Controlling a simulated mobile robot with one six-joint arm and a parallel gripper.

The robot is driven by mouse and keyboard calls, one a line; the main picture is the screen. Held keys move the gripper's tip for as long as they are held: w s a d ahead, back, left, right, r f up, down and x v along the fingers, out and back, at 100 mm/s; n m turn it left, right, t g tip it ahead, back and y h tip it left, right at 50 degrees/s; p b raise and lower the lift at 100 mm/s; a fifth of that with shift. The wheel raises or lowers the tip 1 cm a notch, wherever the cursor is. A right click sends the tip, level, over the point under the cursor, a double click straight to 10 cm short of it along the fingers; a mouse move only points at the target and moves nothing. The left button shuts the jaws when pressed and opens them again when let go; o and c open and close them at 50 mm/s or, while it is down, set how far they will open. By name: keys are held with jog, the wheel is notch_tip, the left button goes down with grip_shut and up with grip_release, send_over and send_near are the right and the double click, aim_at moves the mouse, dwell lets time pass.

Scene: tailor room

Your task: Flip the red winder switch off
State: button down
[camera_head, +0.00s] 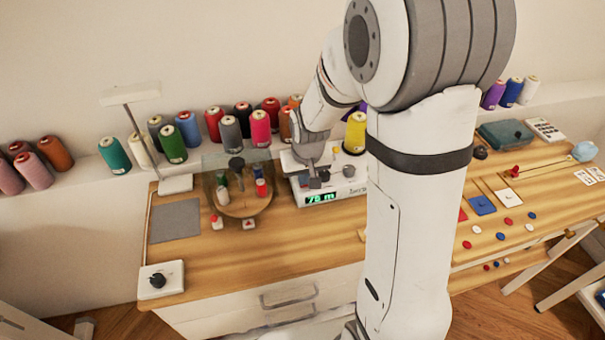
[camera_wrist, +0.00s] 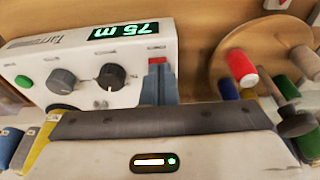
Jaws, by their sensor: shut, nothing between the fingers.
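The winder is a white box (camera_head: 348,186) with a lit green display (camera_head: 321,198); it also shows upside down in the wrist view (camera_wrist: 85,62), its display (camera_wrist: 123,29) reading about 75 m. The red switch (camera_wrist: 157,60) shows as a small red patch on its front, right at the tips of my gripper. My gripper (camera_wrist: 159,80) is shut and empty, its fingers pointing at the switch and covering part of it. I cannot tell whether they touch. In the head view my gripper (camera_head: 317,180) is over the winder's left front, and the switch is hidden there.
Two knobs, grey (camera_wrist: 62,81) and black (camera_wrist: 112,76), and a green button (camera_wrist: 23,82) sit beside the switch on the winder's front. A round wooden spool stand (camera_head: 244,202) stands close at left. Thread cones line the shelf behind. A lamp (camera_head: 175,183) stands further left.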

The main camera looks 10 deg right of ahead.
jog(key=v, duration=1.3)
jog(key=shift+s+p, duration=0.2)
jog(key=shift+p, duration=0.15)
